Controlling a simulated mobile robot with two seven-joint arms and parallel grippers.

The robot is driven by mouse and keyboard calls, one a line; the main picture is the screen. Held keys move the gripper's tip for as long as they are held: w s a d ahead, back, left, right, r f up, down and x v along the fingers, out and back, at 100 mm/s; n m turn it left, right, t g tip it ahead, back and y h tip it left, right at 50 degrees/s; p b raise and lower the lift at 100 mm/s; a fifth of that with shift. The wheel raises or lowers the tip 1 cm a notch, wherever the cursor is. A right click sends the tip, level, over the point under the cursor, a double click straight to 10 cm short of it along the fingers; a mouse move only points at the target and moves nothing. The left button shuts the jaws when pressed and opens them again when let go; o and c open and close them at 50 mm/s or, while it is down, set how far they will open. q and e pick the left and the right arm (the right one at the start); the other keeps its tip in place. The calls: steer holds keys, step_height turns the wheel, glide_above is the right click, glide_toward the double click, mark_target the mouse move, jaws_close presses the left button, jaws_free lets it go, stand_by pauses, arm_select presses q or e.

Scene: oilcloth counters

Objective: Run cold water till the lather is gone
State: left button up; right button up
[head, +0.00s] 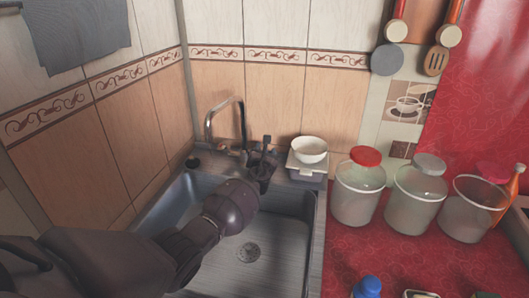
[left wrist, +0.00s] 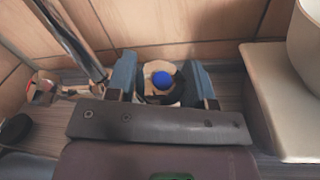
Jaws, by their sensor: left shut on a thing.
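The sink (head: 285,238) is a grey metal basin with a round drain (head: 248,252). The curved metal tap (head: 226,102) stands at its back edge. I make out no water stream and no lather in the visible part of the basin; my left arm hides part of it. My left gripper (head: 265,160) is at the back rim, right of the spout. In the left wrist view its fingers (left wrist: 164,88) are on either side of a pale tap knob with a blue mark (left wrist: 162,79), and the gripper is shut on this knob. My right gripper is out of view.
A white bowl (head: 310,147) on a pale box stands close right of the gripper. Lidded clear jars (head: 358,195) stand on the red counter (head: 345,255). Tiled walls close off the back and left. A blue-capped item (head: 368,287) is at the front.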

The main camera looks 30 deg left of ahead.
arm_select(q)
steer(key=shift+f+n+y+b, duration=0.15)
steer(key=shift+n+y+b, duration=0.4)
steer(key=shift+n+y, duration=0.2)
steer(key=shift+y, duration=0.25)
steer(key=o, duration=0.9)
steer(key=shift+s+d+r+p, duration=0.2)
steer(key=shift+s+d+p, duration=0.1)
steer(key=shift+s, duration=0.15)
steer(key=p+v, duration=0.3)
steer(key=v, duration=0.6)
steer(key=shift+s+d, duration=0.2)
steer(key=shift+s, duration=0.15)
